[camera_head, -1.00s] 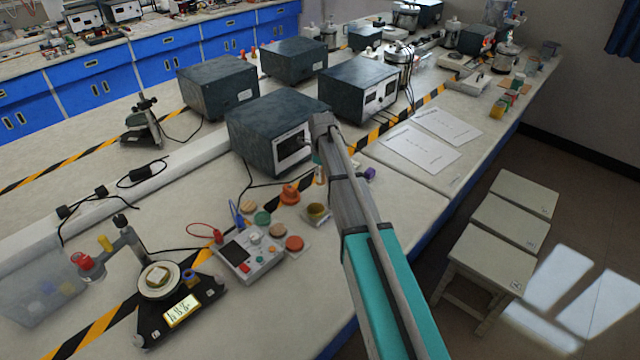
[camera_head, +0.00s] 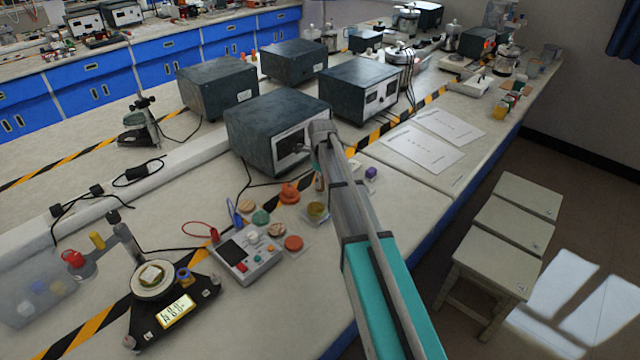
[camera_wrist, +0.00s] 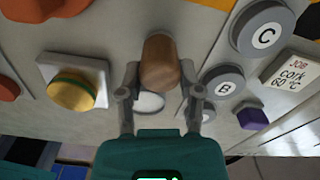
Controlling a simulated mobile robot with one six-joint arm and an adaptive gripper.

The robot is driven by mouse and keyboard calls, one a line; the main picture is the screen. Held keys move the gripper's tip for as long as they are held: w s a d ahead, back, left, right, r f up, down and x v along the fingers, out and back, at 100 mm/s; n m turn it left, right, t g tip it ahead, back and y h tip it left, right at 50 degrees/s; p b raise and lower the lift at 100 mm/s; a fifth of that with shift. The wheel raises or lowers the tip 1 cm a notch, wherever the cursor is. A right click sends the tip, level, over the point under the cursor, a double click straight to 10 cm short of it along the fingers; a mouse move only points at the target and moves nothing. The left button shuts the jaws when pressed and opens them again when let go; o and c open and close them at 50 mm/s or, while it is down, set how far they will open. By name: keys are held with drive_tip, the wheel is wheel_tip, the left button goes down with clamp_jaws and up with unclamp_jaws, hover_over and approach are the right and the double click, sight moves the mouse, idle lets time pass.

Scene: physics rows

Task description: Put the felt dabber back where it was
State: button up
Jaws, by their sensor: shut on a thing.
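The felt dabber, seen as a rounded brown wooden handle (camera_wrist: 160,62), stands between the fingers of my gripper (camera_wrist: 158,85) in the wrist view. The fingers are shut on it from both sides. Its felt end is not clear to see. A white disc (camera_wrist: 149,103) shows just below the handle; I cannot tell whether it is part of the dabber or lies on the bench. In the head view my arm hides most of the gripper, which is over the bench in front of a dark instrument box (camera_head: 278,125).
Left of the gripper, a yellow-green round piece sits on a white tile (camera_wrist: 98,70). On the right are grey discs marked C (camera_wrist: 262,30) and B (camera_wrist: 222,82), a printed card (camera_wrist: 292,72) and a purple block (camera_wrist: 252,116).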

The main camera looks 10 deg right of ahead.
sight(322, 180)
drive_tip(key=shift+f, duration=0.2)
drive_tip(key=o, duration=1)
drive_tip(key=shift+r, duration=0.1)
drive_tip(key=shift+r, duration=0.2)
wheel_tip(322, 180, up, 12)
drive_tip(key=p, duration=1.2)
drive_tip(key=shift+s, duration=0.15)
